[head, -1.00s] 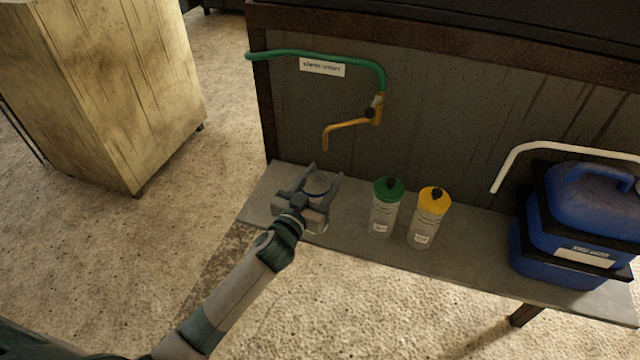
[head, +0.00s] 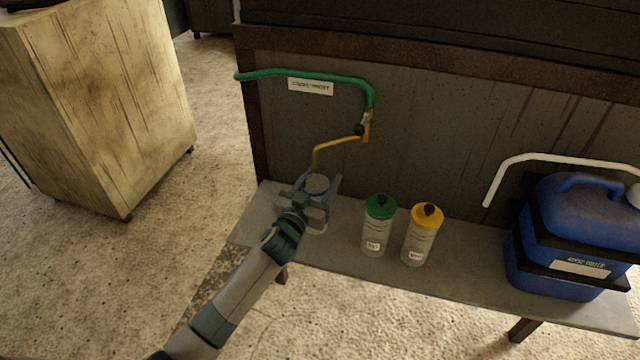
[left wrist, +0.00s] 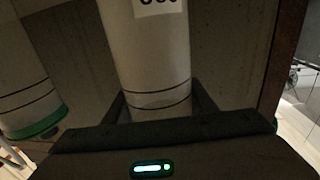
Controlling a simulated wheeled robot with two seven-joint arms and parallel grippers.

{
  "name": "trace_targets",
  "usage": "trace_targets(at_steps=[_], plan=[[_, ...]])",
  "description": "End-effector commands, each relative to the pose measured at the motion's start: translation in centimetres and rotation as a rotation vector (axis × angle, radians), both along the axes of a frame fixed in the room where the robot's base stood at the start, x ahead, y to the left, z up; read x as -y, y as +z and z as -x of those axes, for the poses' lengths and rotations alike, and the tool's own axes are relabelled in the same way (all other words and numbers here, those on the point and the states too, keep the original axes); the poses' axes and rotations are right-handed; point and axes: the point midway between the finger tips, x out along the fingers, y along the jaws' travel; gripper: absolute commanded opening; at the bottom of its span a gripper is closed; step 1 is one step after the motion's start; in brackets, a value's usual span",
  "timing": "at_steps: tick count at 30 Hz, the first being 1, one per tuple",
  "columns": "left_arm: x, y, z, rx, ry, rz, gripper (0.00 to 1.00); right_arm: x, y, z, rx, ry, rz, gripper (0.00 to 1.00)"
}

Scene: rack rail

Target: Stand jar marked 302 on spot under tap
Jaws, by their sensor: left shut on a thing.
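My left gripper (head: 318,184) is shut on a clear-grey jar (head: 316,186) with an open-looking round top. In the left wrist view the jar (left wrist: 152,55) is a pale cylinder with dark rings between the fingers; its label is cut off and cannot be read surely. The yellow tap spout (head: 338,144) ends just above and behind the jar's top in the head view. The spot under the tap is not visible; my gripper and the jar cover that area. I cannot tell whether the jar touches the shelf. My right gripper is not in view.
A green-lidded jar (head: 379,228) and a yellow-lidded jar (head: 421,236) stand on the grey shelf (head: 460,268) right of my gripper. A blue canister (head: 575,235) stands at the right end under a white pipe (head: 550,158). A green pipe (head: 300,73) runs above the tap.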

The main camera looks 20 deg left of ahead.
Motion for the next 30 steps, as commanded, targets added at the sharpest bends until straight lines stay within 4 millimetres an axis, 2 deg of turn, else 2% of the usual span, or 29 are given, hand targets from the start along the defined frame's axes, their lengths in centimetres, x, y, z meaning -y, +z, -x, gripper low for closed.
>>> trace_targets(at_steps=[30], plan=[[0.03,-0.84,-0.13,0.000,0.000,0.002,0.15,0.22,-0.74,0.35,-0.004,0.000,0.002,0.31]])
